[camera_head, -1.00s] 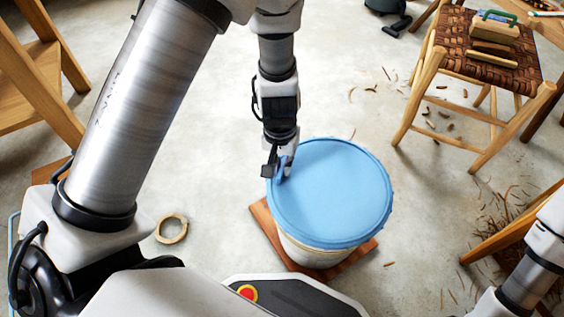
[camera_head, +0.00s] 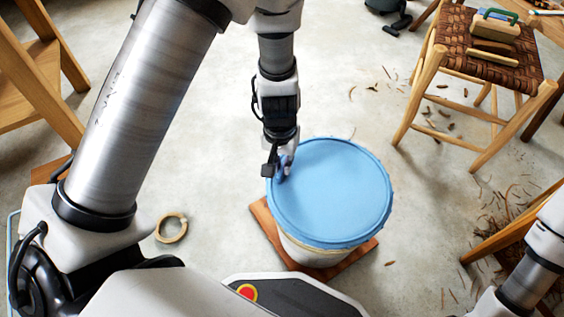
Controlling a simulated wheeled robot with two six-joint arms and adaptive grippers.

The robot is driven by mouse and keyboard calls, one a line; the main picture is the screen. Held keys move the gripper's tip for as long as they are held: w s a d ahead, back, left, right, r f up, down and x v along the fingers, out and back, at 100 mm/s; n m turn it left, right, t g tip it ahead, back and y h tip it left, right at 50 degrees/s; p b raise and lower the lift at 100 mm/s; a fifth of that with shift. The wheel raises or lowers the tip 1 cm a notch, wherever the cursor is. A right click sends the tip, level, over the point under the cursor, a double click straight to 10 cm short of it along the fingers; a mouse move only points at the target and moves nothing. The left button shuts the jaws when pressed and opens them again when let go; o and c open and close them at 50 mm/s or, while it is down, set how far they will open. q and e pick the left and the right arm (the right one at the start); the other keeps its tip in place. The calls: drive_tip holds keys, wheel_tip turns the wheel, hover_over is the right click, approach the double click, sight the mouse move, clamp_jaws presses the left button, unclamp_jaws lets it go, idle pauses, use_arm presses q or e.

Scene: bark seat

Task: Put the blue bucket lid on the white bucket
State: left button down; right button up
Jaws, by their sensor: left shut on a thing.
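The blue bucket lid (camera_head: 335,195) lies over the top of the white bucket (camera_head: 312,253) and covers its opening. From this angle I cannot tell whether its rim is fully seated all around. My left gripper (camera_head: 281,168) is at the lid's upper-left edge, shut on the lid. The bucket stands upright on a square wooden board (camera_head: 265,218) on the floor, and only its lower front wall shows. My right arm shows at the lower right, but its gripper is out of view.
A roll of tape (camera_head: 171,228) lies on the floor left of the bucket. A stool with a woven bark seat (camera_head: 455,45) stands at the upper right. Wooden furniture (camera_head: 40,85) is at the left. Bark scraps litter the right floor. Bare floor surrounds the bucket.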

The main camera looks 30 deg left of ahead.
use_arm(q)
drive_tip(key=shift+f+b, duration=0.65)
drive_tip(key=shift+f, duration=0.1)
drive_tip(key=c, duration=0.8)
unclamp_jaws()
wheel_tip(320, 180, up, 7)
drive_tip(key=p, duration=0.6)
drive_tip(key=shift+r+p, duration=0.1)
drive_tip(key=shift+p, duration=0.25)
